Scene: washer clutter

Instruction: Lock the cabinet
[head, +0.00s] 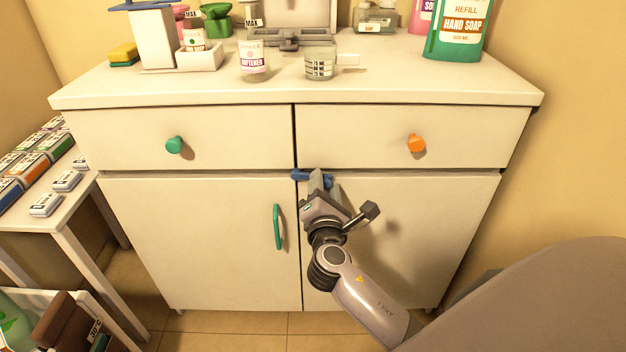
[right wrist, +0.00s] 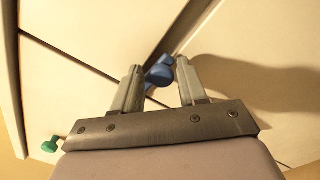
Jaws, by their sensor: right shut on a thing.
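The cabinet (head: 210,225) is white, with two drawers above two doors, all looking closed. A blue latch (head: 298,175) sits at the top of the seam between the doors, just under the drawers. It lies roughly level in the head view, and its right part is partly hidden by my gripper. My right gripper (head: 323,181) is at the latch and shut on it. In the right wrist view the blue latch (right wrist: 159,73) shows between the two fingertips (right wrist: 158,68). A green handle (head: 278,227) is on the left door. My left gripper is not in view.
A green knob (head: 174,145) and an orange knob (head: 416,143) stick out from the drawers. Bottles, including a green hand soap bottle (head: 458,30), and jars crowd the cabinet top. A side table (head: 62,208) with small boxes stands at left, with a filled bin below.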

